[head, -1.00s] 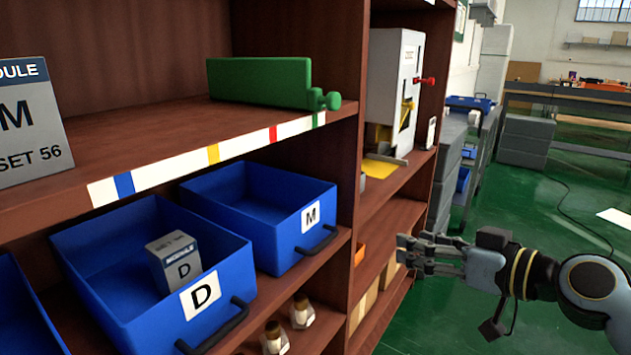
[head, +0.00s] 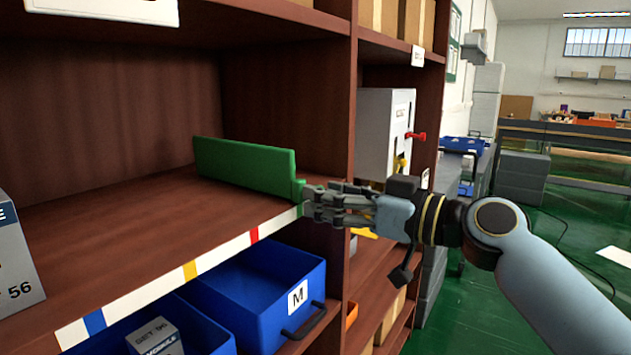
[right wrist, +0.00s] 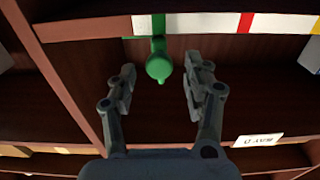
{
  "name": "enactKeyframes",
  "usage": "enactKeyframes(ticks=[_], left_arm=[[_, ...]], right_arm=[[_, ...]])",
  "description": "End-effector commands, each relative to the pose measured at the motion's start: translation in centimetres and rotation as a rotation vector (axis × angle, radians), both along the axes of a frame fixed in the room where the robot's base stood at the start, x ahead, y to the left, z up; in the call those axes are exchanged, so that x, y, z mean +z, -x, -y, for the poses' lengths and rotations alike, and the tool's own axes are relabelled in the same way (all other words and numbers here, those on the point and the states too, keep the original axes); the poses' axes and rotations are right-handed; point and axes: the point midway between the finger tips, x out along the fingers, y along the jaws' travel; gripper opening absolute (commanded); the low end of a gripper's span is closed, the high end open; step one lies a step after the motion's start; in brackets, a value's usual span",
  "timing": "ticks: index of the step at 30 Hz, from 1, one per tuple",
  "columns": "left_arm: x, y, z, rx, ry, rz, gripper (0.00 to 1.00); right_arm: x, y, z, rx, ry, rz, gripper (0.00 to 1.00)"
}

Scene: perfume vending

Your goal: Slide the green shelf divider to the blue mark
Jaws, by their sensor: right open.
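The green shelf divider (head: 245,166) stands upright on the shelf, near its right end. The blue mark (head: 95,321) is on the white strip along the shelf's front edge, far to the left of the divider. My right gripper (head: 308,204) is at the divider's front end, where its fingers hide the knob in the head view. In the right wrist view, my right gripper (right wrist: 161,80) is open, with the green knob (right wrist: 158,67) between and just beyond its fingertips. The knob looks clear of both fingers. My left gripper is not in view.
The strip also carries a yellow mark (head: 190,270) and a red mark (head: 254,234). A grey box (head: 15,262) stands on the shelf at the left. Blue bins (head: 255,300) sit below. A wooden upright (head: 338,120) borders the shelf on the right.

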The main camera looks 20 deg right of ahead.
Motion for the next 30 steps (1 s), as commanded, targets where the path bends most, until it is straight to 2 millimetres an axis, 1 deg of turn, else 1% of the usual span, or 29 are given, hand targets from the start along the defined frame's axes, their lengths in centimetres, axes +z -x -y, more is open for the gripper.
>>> enactKeyframes(ticks=[1, 3, 6, 16, 17, 27, 28, 30], left_arm=[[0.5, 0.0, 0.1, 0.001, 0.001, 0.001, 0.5], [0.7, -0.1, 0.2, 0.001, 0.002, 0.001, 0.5], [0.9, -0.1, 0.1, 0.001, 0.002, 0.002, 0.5], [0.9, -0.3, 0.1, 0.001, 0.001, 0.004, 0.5], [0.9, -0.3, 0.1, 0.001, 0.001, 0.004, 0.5], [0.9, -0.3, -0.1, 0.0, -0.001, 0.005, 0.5], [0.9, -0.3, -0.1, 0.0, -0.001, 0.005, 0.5], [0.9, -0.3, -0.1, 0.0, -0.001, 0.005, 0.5]], right_arm=[[0.3, -0.7, -0.5, 0.0, -0.004, 0.001, 0.5], [0.2, -1.4, -1.0, -0.001, -0.002, 0.0, 0.5], [0.1, -2.0, -1.5, 0.0, -0.001, -0.001, 0.5], [-0.1, -2.3, -1.8, 0.0, 0.002, -0.001, 0.5], [-0.1, -2.3, -1.8, 0.0, 0.002, -0.001, 0.48], [-0.1, -2.2, -1.7, 0.0, 0.001, 0.0, 0.03], [-0.1, -2.2, -1.7, 0.0, 0.001, 0.0, 0.0], [-0.1, -2.2, -1.7, 0.0, 0.001, 0.0, 0.0]])
